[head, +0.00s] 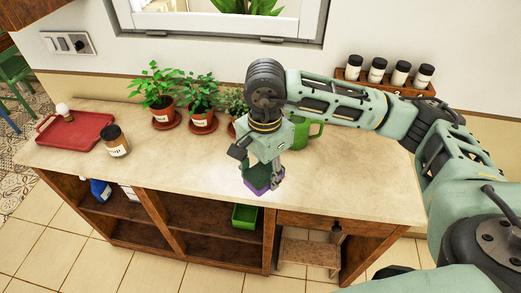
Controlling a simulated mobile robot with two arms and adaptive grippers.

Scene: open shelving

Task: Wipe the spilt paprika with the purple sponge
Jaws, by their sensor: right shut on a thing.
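My right gripper (262,178) reaches in from the right over the counter (345,180), pointing down near its front edge. It is shut on the purple sponge (262,189), of which only a purple edge shows under the fingers. I cannot tell whether the sponge touches the counter. I see no spilt paprika; the gripper and arm hide part of the counter. My left gripper is not in view.
Potted plants (163,113) and a green mug (303,132) stand along the back. A labelled jar (115,141) and a red tray (76,128) are at the left. A spice rack (385,82) is at the back right. The front middle of the counter is clear.

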